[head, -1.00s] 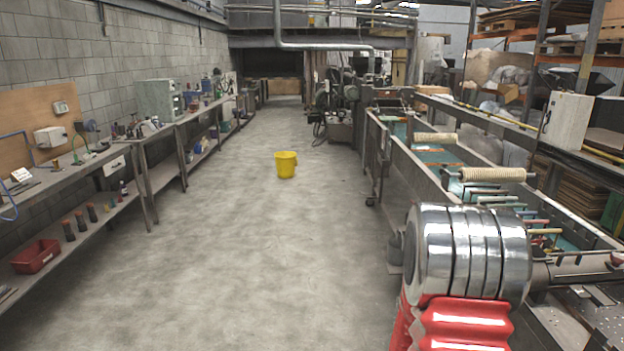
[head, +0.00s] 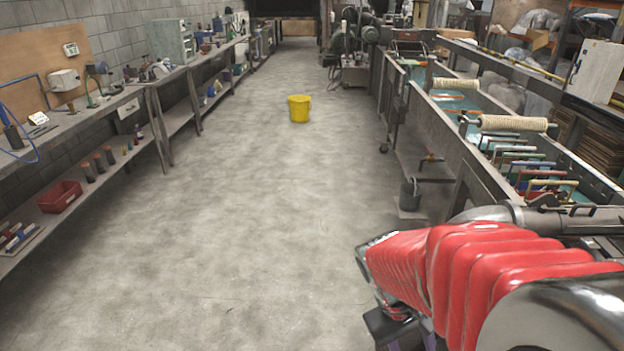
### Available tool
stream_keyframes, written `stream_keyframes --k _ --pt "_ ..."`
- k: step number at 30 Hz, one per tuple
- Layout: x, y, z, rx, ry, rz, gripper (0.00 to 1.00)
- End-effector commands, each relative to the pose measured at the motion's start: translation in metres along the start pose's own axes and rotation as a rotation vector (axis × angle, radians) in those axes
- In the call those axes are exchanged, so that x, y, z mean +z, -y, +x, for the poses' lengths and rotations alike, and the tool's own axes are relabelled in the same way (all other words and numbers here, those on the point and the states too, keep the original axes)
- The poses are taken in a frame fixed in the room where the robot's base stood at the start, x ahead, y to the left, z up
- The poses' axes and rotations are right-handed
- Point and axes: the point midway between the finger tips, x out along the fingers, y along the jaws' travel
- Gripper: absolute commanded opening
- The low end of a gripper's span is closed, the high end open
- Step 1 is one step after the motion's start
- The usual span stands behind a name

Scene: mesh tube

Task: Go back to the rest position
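My arm, in a red ribbed sleeve with bare metal at its near end, fills the lower right of the head view. It reaches leftward over the floor. A dark part hangs below the sleeve's left end and is cut by the bottom edge. I cannot tell whether this is my gripper. No fingertips show, and nothing held can be seen.
A yellow bucket (head: 299,108) stands on the open concrete floor (head: 220,220) ahead. A long workbench (head: 100,119) with tools runs along the left wall. A tank line (head: 470,160) with rollers runs along the right. A dark bucket (head: 410,194) stands beside it.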

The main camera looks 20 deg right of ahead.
Motion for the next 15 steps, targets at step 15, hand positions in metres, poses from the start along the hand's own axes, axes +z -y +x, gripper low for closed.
stream_keyframes --k 15 --pt "-0.031 0.082 -0.116 -0.237 -0.456 0.093 0.41"
